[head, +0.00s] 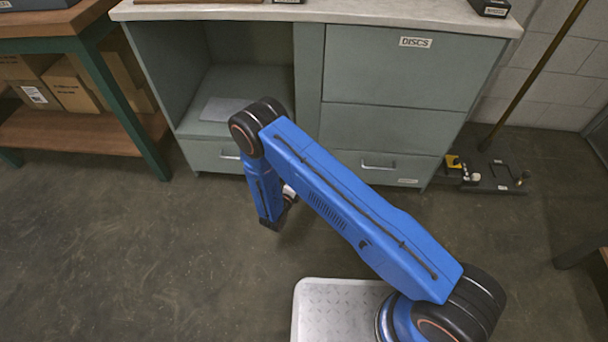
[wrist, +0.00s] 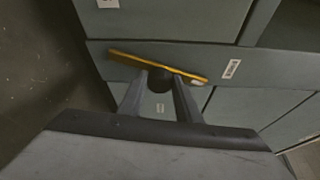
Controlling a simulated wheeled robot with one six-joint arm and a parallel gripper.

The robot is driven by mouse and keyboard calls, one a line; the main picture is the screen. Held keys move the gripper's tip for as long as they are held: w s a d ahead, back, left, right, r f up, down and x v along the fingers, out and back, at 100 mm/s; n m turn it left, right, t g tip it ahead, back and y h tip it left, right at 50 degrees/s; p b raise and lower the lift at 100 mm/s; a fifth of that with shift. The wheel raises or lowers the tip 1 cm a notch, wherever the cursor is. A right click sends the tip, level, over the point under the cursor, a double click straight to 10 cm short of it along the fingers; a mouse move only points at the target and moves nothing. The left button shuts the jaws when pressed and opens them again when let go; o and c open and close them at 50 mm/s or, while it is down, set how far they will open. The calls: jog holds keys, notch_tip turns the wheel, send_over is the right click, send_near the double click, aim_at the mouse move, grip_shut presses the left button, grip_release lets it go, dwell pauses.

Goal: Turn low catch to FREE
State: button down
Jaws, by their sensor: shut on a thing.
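The low catch (wrist: 130,61) shows in the wrist view as a long yellow bar on the grey-green cabinet front. It slants down to the right there and has a pale tip at its right end. A dark round knob (wrist: 159,77) sits at its middle. My gripper (wrist: 160,84) has one finger on each side of this knob and is shut on it. A small white label (wrist: 231,68) lies right of the bar; its lettering is too small to read. In the head view my blue arm reaches down before the cabinet, and the catch and fingertips are hidden.
The cabinet (head: 395,125) has a drawer marked DISCS, lower drawers with bar handles and an open bay holding a grey sheet (head: 222,109). A wooden bench with cartons (head: 70,86) stands left. A black floor base (head: 492,172) with a pole stands right. The left floor is clear.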

jog(key=shift+a+f+n+t+h, duration=0.15)
jog(key=shift+n+t, duration=0.2)
jog(key=shift+n, duration=0.45)
jog(key=shift+d+f+n+t+h, duration=0.15)
jog(key=shift+n+t, duration=0.2)
jog(key=shift+n, duration=0.45)
jog(key=shift+a+r, duration=0.1)
jog(key=c, duration=1.3)
grip_release()
jog(key=v, duration=1.7)
jog(key=shift+s, duration=0.2)
